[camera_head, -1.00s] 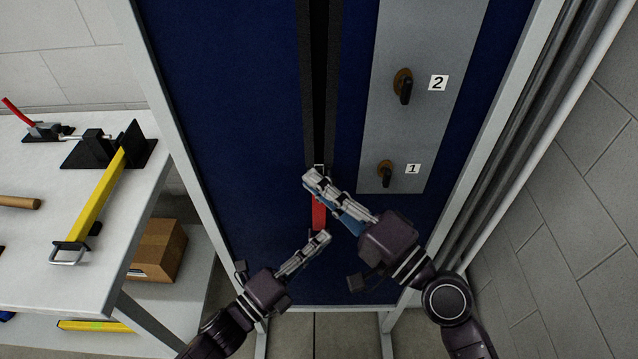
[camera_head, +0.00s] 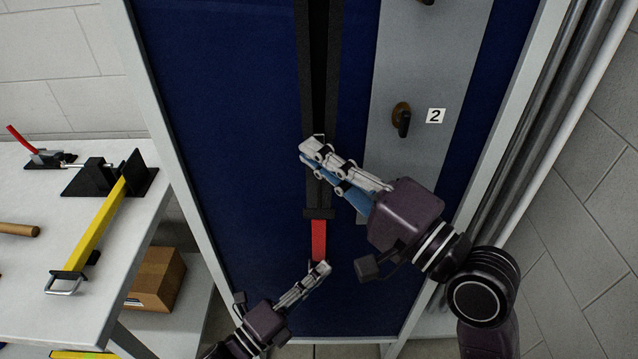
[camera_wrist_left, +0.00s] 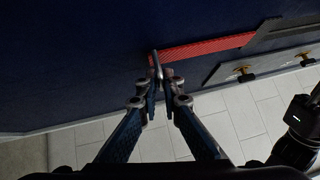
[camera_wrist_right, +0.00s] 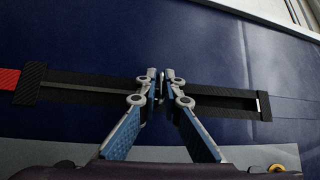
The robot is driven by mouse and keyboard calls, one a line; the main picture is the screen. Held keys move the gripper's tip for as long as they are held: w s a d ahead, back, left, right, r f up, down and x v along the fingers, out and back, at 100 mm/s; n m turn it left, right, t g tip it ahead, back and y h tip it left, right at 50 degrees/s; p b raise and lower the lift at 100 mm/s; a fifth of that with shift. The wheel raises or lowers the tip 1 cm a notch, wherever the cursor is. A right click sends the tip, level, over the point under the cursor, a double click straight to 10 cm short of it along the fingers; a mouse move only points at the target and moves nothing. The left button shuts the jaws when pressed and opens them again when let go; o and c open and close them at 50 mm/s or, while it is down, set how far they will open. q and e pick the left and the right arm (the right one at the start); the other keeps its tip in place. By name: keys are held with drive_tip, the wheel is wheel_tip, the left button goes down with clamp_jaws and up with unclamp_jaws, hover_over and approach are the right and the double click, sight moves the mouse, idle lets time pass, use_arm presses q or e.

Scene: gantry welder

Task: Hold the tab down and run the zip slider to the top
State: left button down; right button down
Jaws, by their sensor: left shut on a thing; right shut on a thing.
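A black zip (camera_head: 330,75) runs up a dark blue curtain. A red tab (camera_head: 319,238) hangs below the black band at its bottom. My left gripper (camera_head: 320,270) is shut on the tab's lower end, and the tab (camera_wrist_left: 205,47) stretches straight from the fingertips in the left wrist view. My right gripper (camera_head: 310,149) is shut on the zip slider (camera_head: 319,137), above the bottom band. In the right wrist view the fingertips (camera_wrist_right: 160,86) hide most of the slider. The zip tapes lie close together below the slider, with a dark gap above.
A grey panel (camera_head: 385,165) with dark knobs and a number 2 label stands right of the zip. A pale frame post (camera_head: 165,150) edges the curtain. A white bench (camera_head: 30,260) with clamps and a yellow bar is at left, a cardboard box (camera_head: 158,278) below.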

drive_tip(key=shift+r, duration=0.55)
drive_tip(key=c, duration=2.2)
unclamp_jaws()
drive_tip(key=shift+o, duration=0.2)
drive_tip(key=shift+f, duration=0.2)
wheel_tip(320, 180, down, 14)
drive_tip(key=v, duration=1.2)
wheel_tip(320, 180, down, 12)
drive_tip(key=w+d+h, duration=0.2)
drive_tip(key=w+h, duration=0.1)
drive_tip(key=shift+d, duration=0.25)
